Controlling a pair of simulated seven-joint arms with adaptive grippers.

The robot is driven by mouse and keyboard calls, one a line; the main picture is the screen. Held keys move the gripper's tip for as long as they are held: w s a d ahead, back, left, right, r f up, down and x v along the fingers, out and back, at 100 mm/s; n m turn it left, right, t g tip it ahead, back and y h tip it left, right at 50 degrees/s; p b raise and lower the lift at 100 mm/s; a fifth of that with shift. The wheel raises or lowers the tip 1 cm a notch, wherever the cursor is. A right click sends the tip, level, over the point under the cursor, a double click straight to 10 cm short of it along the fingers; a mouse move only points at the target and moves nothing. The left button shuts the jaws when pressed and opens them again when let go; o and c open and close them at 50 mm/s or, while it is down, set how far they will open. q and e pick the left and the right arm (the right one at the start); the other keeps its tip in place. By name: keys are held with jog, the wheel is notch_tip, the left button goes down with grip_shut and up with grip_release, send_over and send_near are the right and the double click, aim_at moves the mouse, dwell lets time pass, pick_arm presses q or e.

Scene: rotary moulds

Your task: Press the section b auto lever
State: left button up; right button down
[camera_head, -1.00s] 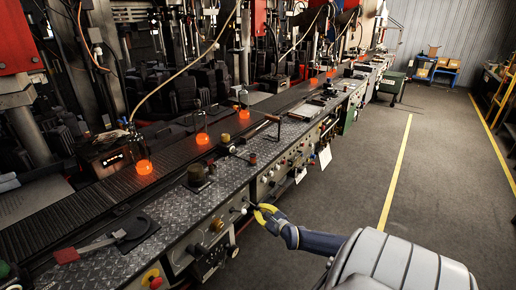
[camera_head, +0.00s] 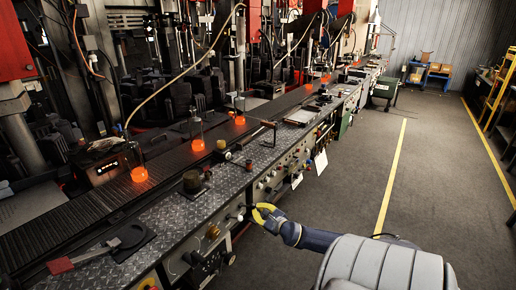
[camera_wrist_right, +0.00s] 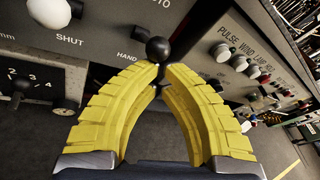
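My right gripper (camera_head: 262,213) has yellow curved fingers and is at the front panel of the long machine console (camera_head: 212,232). In the right wrist view the fingertips (camera_wrist_right: 162,68) are drawn together, with only a narrow gap between them. A lever with a black ball knob (camera_wrist_right: 157,49) stands right at the tips, by a label reading "HAND"; the rest of that label is hidden. I cannot tell whether the fingers touch the lever. A white ball knob (camera_wrist_right: 48,12) is to the left, near "SHUT". My left gripper is not in view.
Several push buttons (camera_wrist_right: 221,53) line the panel on the right, under "PULSE WIND LAMP HOLD". Glowing orange glassware (camera_head: 139,173) stands along the conveyor (camera_head: 90,207) behind the console. The grey floor (camera_head: 345,170) to the right is clear, with a yellow line (camera_head: 393,180).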

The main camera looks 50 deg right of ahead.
jog(key=shift+w+r, duration=0.1)
jog(key=shift+r, duration=0.25)
dwell(0.4)
jog(key=shift+d+f, duration=0.1)
jog(key=shift+d+f, duration=0.9)
jog(key=shift+f, duration=1)
jog(key=s+a+r, duration=0.2)
jog(key=s+r, duration=0.4)
jog(key=s, duration=0.2)
jog(key=shift+a, duration=0.4)
